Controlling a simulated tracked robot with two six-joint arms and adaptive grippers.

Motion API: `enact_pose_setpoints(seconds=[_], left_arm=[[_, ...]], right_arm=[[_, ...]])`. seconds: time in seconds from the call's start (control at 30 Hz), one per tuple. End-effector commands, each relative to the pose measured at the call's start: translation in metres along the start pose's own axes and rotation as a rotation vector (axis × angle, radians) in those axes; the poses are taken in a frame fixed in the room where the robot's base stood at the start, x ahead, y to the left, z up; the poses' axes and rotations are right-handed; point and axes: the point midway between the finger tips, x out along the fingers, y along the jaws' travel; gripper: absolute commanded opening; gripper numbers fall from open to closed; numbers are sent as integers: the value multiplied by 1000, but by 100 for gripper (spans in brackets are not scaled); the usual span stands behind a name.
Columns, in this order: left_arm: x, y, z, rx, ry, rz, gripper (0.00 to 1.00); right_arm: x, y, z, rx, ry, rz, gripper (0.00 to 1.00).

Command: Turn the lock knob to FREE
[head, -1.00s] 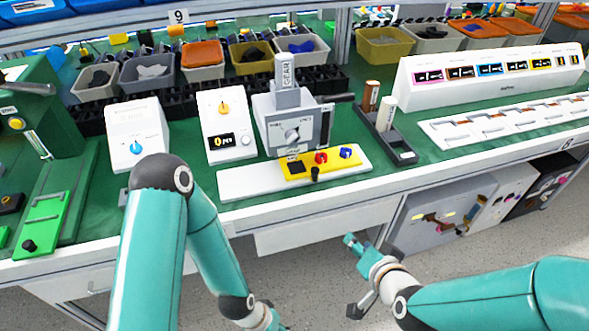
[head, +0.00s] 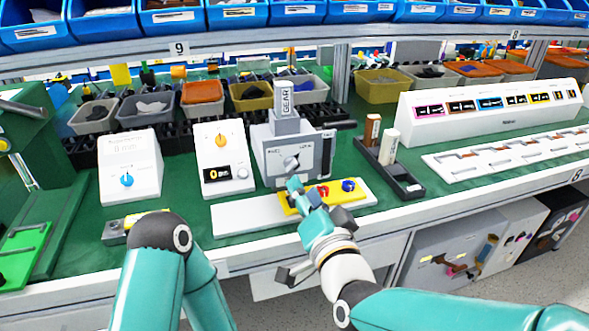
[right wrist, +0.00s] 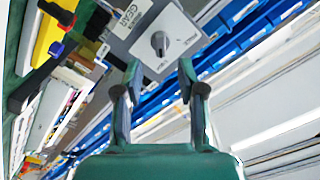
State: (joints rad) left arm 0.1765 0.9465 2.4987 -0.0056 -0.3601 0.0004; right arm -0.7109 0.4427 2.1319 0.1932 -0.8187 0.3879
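The lock knob (head: 291,163) is a small grey knob on the front of a grey box (head: 318,158) with a GEAR label on top. The labels around it are too small to read surely. In the right wrist view the knob (right wrist: 159,43) shows beyond the fingertips, near the middle of the gap between them. My right gripper (head: 308,197) is in front of the box, below the knob, over the yellow panel. Its fingers (right wrist: 160,80) are apart with nothing between them.
A yellow panel (head: 350,197) with red and blue knobs lies on a white base (head: 240,215) before the box. White dial boxes (head: 222,170) stand to the left. A black tray (head: 402,184) with upright cylinders stands to the right.

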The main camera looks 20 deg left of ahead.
Motion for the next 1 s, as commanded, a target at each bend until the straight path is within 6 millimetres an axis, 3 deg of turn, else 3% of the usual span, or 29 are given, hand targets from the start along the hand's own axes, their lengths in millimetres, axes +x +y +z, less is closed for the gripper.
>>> enact_pose_setpoints(seconds=[0.1, 0.33, 0.77, 1.0], left_arm=[[-4, 2, 0, 0, 0, 0, 40], [-8, 3, 0, 0, 0, 0, 40], [-9, 3, 0, 0, 0, 0, 40], [-9, 3, 0, 0, 0, 0, 40]], right_arm=[[26, 0, 0, 0, -1, 1, 40], [60, 0, 0, 0, 0, 1, 40], [70, 1, 0, -1, -1, 1, 40], [70, 1, 0, 0, -1, 2, 3]])
